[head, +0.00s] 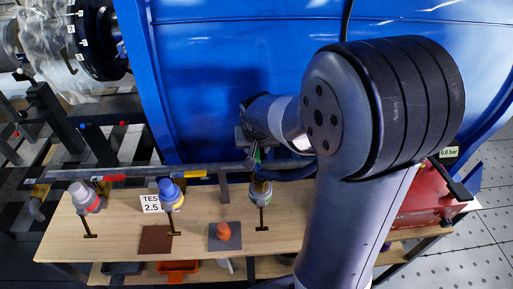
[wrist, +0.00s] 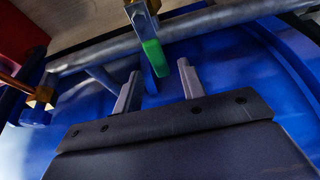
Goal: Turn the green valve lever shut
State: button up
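The green valve lever (wrist: 154,58) shows in the wrist view, hanging from a metal and brass valve body (wrist: 142,12) on a grey pipe. In the head view only a small green piece of it (head: 256,156) shows beside my wrist. My gripper (wrist: 160,70) is open, with one finger on each side of the green lever's lower end in the wrist view. Nothing is held. I cannot tell whether a finger touches the lever or how deep it lies between them. In the head view my gripper (head: 246,140) is mostly hidden by my arm.
The grey pipe (head: 140,170) runs above a wooden bench (head: 120,222), with a red lever (head: 110,178) and a yellow lever (head: 190,174) further left. A large blue casing (head: 215,60) stands behind. An orange cone (head: 223,230) and several capped fittings are on the bench.

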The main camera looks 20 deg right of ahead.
jog(key=shift+w+f, duration=0.2)
jog(key=shift+f, duration=0.4)
jog(key=shift+c, duration=0.3)
grip_shut()
